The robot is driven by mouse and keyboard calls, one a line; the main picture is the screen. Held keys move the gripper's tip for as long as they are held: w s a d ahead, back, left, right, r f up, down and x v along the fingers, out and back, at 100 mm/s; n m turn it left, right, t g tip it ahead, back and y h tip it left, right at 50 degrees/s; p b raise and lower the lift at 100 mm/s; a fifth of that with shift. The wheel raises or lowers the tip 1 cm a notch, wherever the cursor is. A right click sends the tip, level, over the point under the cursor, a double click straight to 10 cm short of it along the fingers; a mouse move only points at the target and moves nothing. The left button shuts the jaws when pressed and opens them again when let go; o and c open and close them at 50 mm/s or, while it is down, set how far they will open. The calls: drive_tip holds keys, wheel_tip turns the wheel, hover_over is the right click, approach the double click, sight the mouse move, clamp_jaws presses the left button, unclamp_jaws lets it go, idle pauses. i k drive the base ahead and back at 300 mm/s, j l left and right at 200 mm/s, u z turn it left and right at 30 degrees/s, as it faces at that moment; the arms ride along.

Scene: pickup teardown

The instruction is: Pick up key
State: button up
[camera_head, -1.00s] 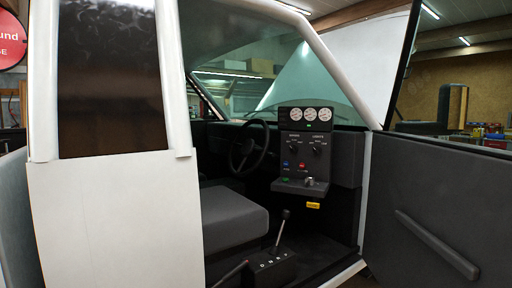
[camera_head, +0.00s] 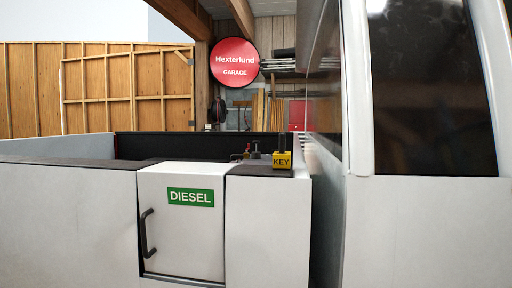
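The key (camera_head: 282,158) is a yellow block marked "KEY" with a dark upright part on top. It sits on the dark top edge of the pickup's white side, right of the "DIESEL" door. My gripper is not in view, so its distance from the key and its state do not show.
The white door (camera_head: 180,240) with a green "DIESEL" label and black handle is below and left of the key. The white cab (camera_head: 420,225) rises close on the right. Small dark fittings (camera_head: 255,151) stand just left of the key. Wooden panels are behind.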

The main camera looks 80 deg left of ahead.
sight(283, 135)
drive_tip(key=u, duration=2.7)
drive_tip(key=z, duration=2.1)
drive_tip(key=u, duration=2.1)
drive_tip(key=i+j, duration=0.1)
drive_tip(key=j, duration=0.45)
drive_tip(key=i, duration=0.05)
